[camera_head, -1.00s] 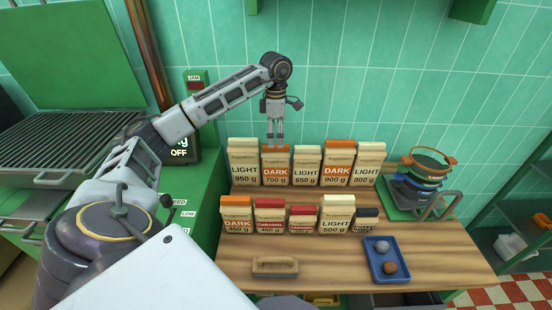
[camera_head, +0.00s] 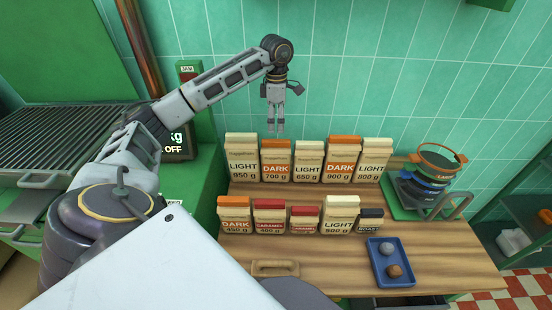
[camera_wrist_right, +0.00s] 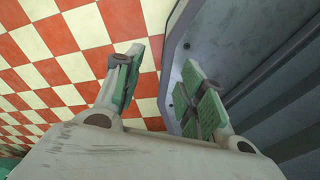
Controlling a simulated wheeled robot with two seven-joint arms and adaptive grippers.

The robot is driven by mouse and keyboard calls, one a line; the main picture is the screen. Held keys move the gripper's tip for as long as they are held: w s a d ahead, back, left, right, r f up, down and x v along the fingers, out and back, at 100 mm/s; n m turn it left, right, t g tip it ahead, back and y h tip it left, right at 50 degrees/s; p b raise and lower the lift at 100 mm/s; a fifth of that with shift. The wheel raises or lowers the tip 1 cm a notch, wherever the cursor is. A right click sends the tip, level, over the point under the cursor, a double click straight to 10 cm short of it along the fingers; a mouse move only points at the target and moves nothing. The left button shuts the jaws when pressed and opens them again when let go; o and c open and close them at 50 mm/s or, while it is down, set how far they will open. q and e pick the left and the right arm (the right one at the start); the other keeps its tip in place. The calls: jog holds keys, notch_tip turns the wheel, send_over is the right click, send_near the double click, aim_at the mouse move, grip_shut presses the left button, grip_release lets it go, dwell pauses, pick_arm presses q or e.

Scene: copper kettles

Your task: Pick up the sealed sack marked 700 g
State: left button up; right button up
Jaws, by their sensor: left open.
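The sack marked DARK 700 g (camera_head: 276,163) is cream with an orange top. It stands upright in the back row, between the LIGHT 950 g sack (camera_head: 242,163) and the LIGHT 650 g sack (camera_head: 307,163). My left gripper (camera_head: 275,133) is open and empty, pointing down just above the orange top of the 700 g sack. Whether its fingertips are in line with the sack in depth is hard to tell. My right gripper (camera_wrist_right: 160,75) is open and empty in the right wrist view, away from the sacks.
DARK 900 g (camera_head: 341,162) and LIGHT 800 g (camera_head: 374,162) sacks complete the back row. A front row of smaller sacks, a blue tray (camera_head: 381,279), a wooden block (camera_head: 275,268) and a scale with stacked pans (camera_head: 432,180) share the counter. A green tiled wall rises behind.

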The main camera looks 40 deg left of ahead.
aim_at(276, 141)
pick_arm(q)
jog(key=shift+a+f, duration=0.1)
jog(key=shift+f, duration=0.45)
jog(key=shift+f+p, duration=0.3)
jog(key=shift+f, duration=3.45)
pick_arm(e)
jog(key=shift+w+a+r, duration=0.15)
jog(key=shift+a, duration=0.35)
jog(key=shift+w+a+r, duration=0.1)
jog(key=shift+a+r, duration=0.05)
jog(key=shift+a, duration=0.35)
pick_arm(q)
jog(key=shift+f, duration=0.1)
pick_arm(e)
jog(key=shift+d, duration=0.15)
pick_arm(q)
jog(key=shift+w+a+f, duration=0.15)
jog(key=shift+f, duration=0.45)
notch_tip(276, 141, down, 3)
jog(key=shift+w+a+r+p, duration=0.15)
jog(key=shift+p, duration=0.4)
jog(key=shift+f, duration=0.5)
pick_arm(e)
jog(key=shift+s+a+r, duration=0.2)
jog(key=shift+a+r, duration=0.4)
jog(key=shift+a, duration=0.05)
